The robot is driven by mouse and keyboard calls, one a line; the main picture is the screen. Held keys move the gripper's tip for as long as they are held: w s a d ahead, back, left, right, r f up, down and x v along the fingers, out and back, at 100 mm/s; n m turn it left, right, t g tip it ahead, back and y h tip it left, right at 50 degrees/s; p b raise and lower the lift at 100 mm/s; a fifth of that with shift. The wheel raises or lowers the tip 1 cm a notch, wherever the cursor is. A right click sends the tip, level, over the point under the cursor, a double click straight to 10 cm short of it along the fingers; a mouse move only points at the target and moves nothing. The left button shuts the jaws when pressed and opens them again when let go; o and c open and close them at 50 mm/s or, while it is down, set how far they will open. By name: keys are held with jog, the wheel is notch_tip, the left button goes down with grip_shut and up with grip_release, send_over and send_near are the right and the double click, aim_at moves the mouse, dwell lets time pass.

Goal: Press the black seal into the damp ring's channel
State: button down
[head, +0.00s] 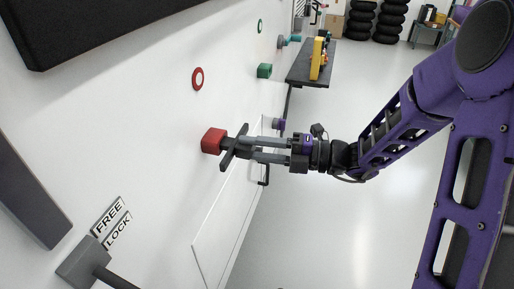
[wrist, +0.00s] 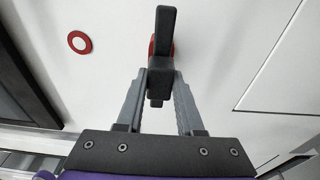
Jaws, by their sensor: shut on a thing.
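My gripper (head: 236,148) is shut on a dark cross-shaped handle (head: 228,160) in front of a red block (head: 213,141) on the white wall. In the wrist view the dark handle (wrist: 164,35) stands between my fingertips (wrist: 160,84) and hides most of the red part behind it. A red ring with a pale centre (head: 198,79) is on the wall above; it also shows at the upper left of the wrist view (wrist: 79,42). A small green ring (head: 260,26) is farther along the wall. I cannot make out a separate black seal or tell which ring is damp.
A dark shelf (head: 298,73) juts from the wall, with a yellow object (head: 317,58) on it. A green block (head: 264,71) and a purple fitting (head: 278,124) are on the wall. FREE/LOCK labels (head: 112,222) and a grey lever mount (head: 84,262) are lower left.

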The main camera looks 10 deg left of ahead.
jog(key=shift+a, duration=1)
jog(key=shift+a, duration=0.15)
jog(key=shift+c, duration=2.3)
grip_release()
jog(key=shift+w, duration=0.1)
